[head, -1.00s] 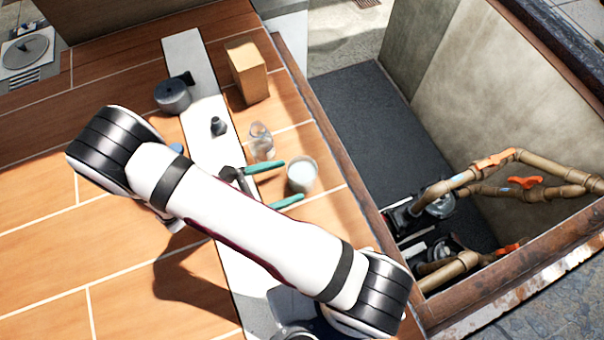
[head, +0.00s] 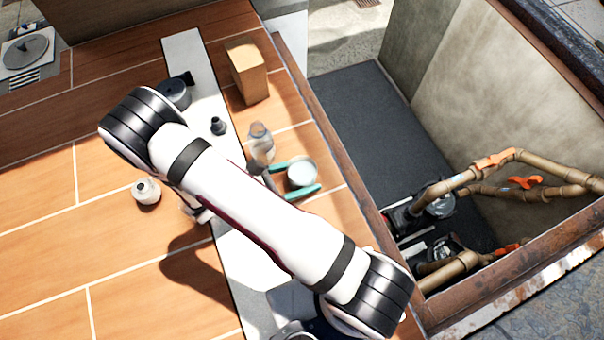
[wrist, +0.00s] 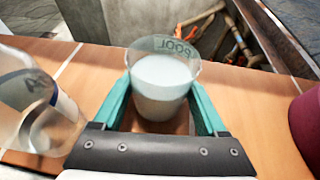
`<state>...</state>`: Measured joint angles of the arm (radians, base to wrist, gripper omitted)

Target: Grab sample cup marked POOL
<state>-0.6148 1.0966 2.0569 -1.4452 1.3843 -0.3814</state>
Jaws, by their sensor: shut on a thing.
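The sample cup (head: 302,173) is a clear cup holding pale, whitish liquid. It stands upright near the right side of the wooden deck. In the wrist view the cup (wrist: 163,90) shows dark lettering that reads POOL, appearing upside down, near its rim. My gripper (head: 303,178) has teal fingers, one on each side of the cup. In the wrist view my gripper (wrist: 160,98) is shut on the cup's sides. Whether the cup's base touches the deck is hidden.
A clear bottle (head: 262,145) with lettering stands close beside the gripper; it fills the left of the wrist view (wrist: 38,105). A cardboard box (head: 247,70), a grey round container (head: 173,93) and a small white bottle (head: 146,191) stand farther off. A pit with pipes (head: 480,185) lies right.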

